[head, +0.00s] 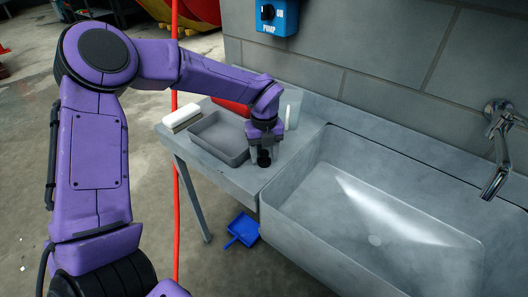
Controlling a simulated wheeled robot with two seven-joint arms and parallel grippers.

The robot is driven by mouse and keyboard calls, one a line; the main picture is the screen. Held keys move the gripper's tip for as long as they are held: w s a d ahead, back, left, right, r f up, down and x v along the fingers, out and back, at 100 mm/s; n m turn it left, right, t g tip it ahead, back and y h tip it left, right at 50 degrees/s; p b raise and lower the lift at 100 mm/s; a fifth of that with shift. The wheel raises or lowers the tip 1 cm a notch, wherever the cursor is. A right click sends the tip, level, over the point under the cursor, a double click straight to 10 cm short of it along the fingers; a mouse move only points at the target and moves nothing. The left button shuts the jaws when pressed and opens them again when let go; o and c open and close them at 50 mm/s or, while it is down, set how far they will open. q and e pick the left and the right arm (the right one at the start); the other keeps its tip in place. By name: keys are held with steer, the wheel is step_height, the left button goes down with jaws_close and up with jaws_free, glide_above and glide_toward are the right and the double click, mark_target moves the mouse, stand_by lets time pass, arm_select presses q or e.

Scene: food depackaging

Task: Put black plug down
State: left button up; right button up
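The black plug (264,158) is a small dark round piece on the grey counter (240,180), between the grey tray and the sink. My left gripper (264,148) comes down over it from above, with its fingers pointing down around the plug's top. The fingers look close about the plug, but they are small and dark, so I cannot tell whether they grip it. The plug is at or just above the counter surface. My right gripper is not in view.
A grey tray (207,148) lies left of the gripper. A white-topped block (181,117), a red item (231,107) and a clear container (291,108) stand behind. The sink (310,212) opens to the right, under a tap (497,150). A blue dustpan (243,230) lies on the floor.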

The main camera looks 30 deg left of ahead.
mark_target(264, 152)
arm_select(q)
steer(key=shift+r, duration=0.15)
step_height(264, 152, up, 12)
steer(key=b, duration=0.1)
stand_by(1.6)
